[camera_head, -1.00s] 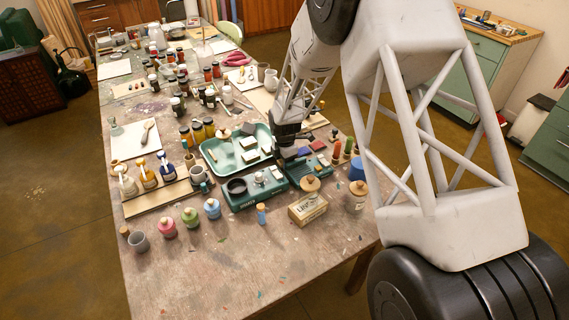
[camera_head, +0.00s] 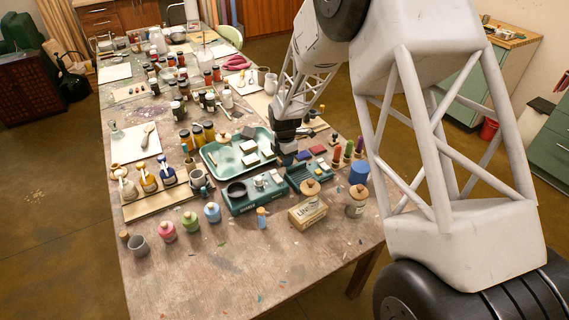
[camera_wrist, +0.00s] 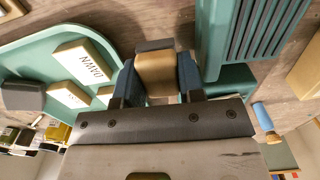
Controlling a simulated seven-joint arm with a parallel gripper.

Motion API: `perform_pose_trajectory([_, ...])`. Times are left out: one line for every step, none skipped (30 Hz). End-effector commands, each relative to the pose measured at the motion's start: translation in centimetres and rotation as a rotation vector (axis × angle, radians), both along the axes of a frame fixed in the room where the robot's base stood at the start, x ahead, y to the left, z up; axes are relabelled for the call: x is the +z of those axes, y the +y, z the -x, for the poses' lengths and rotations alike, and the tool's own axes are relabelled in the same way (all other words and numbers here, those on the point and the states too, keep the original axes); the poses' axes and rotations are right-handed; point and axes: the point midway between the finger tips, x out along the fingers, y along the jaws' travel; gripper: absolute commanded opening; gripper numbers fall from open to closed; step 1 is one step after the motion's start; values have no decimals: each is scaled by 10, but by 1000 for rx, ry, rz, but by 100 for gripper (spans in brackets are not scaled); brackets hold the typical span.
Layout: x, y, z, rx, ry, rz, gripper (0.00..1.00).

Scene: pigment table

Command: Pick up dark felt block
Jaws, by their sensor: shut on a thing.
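My gripper (camera_wrist: 157,82) is shut on a small block (camera_wrist: 157,68) in the wrist view. The block has a tan wooden body and a dark strip, like felt, along its far edge; it sits between the two dark blue fingers. In the head view my gripper (camera_head: 281,157) is just right of the green tray, and the block in it is too small to make out. How far the block is above the surface below I cannot tell.
The green tray (camera_head: 208,157) holds several pale blocks, lettered ones (camera_wrist: 84,62) in the wrist view, with a dark grey piece (camera_wrist: 22,96) at left. A ribbed teal stand (camera_wrist: 212,40) is close on the right. Jars crowd the table; its front is clearer.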

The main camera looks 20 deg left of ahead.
Motion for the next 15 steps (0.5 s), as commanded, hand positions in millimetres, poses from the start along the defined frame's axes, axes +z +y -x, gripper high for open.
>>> perform_pose_trajectory([9,0,0,0,-3,-1,13])
perform_pose_trajectory([14,0,0,0,-3,-1,13])
perform_pose_trajectory([20,0,0,0,-3,-1,13])
perform_pose_trajectory([25,0,0,0,-3,-1,13])
perform_pose_trajectory([29,0,-1,0,-3,-1,13])
perform_pose_trajectory([35,0,-1,0,-3,-1,13])
perform_pose_trajectory([39,0,0,0,-2,-1,13])
perform_pose_trajectory([43,0,0,0,-2,-1,13])
perform_pose_trajectory([48,0,0,0,-2,-1,13])
perform_pose_trajectory([52,0,-1,0,-3,-1,13])
perform_pose_trajectory([54,0,-1,0,-3,-1,13])
perform_pose_trajectory([58,0,0,0,-2,-1,13])
perform_pose_trajectory([59,0,0,0,-1,-1,13])
perform_pose_trajectory([61,0,0,0,-1,-1,13])
perform_pose_trajectory([63,0,0,0,0,0,13])
